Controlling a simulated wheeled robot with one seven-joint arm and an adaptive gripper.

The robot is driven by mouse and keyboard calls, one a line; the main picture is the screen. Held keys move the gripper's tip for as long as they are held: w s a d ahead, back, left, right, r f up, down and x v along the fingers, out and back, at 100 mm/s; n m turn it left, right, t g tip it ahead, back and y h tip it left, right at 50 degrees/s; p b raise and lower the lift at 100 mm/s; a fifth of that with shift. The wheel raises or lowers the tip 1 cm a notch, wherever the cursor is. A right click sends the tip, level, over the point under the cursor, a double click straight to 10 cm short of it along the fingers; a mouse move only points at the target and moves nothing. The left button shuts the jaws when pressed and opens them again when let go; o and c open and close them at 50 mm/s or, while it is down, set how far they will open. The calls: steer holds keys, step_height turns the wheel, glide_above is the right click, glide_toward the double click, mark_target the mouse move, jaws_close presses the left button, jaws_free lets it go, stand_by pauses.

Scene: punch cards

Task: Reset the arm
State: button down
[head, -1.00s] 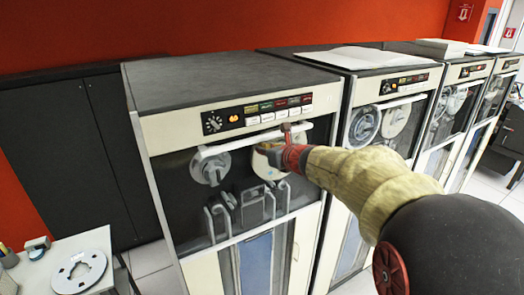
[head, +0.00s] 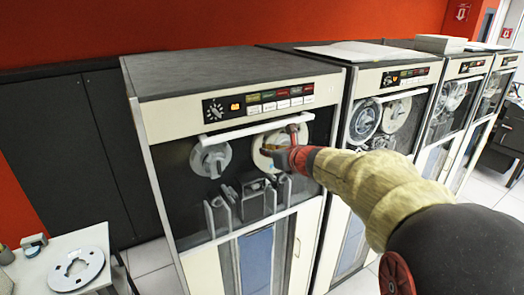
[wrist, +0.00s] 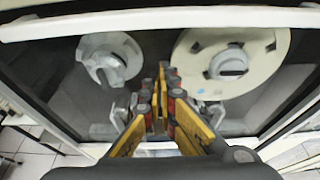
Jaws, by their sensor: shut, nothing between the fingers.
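My gripper (head: 290,140) is at the upper front of the nearest tape cabinet (head: 245,70), at the end of my arm reaching in from the right in the head view. It lies over the right-hand cream reel (head: 262,158) and hides part of it. In the wrist view its yellow and dark fingers (wrist: 163,78) are together, with nothing seen between them. They point between the grey hub (wrist: 108,60) at left and the cream reel (wrist: 230,62) at right. Whether the fingers touch the cabinet cannot be told.
A white bar (head: 255,129) runs across the cabinet front above the reels; it crosses the top of the wrist view (wrist: 160,22). More cabinets (head: 395,85) stand in a row at right. A table (head: 45,255) with a flat reel (head: 77,269) is at lower left.

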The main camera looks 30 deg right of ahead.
steer(key=v, duration=0.8)
